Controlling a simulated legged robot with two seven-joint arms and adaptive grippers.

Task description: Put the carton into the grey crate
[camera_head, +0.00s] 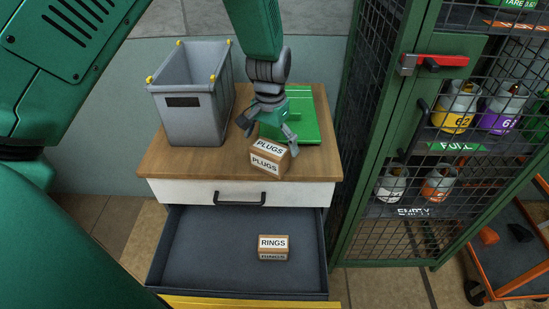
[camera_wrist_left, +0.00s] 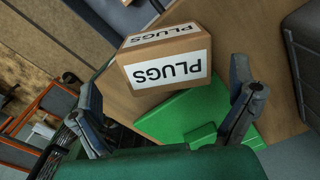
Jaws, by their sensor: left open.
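A brown carton labelled PLUGS (camera_head: 268,158) sits on the wooden top of a drawer cabinet, near its front edge. My left gripper (camera_head: 267,131) is open just behind and above it, with the fingers apart. In the left wrist view the PLUGS carton (camera_wrist_left: 165,68) shows between and beyond the two open fingers (camera_wrist_left: 165,88), with no grip on it. The grey crate (camera_head: 190,112) stands on the same top to the left, upright, with yellow corner pieces. Its floor is hidden. My right gripper is not in view.
A second carton labelled RINGS (camera_head: 273,247) lies in the open drawer (camera_head: 205,250) below. A green flat object (camera_head: 304,108) lies behind the gripper. A mesh cage (camera_head: 425,130) with gas cylinders stands close on the right, and an orange cart (camera_head: 510,250) beyond it.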

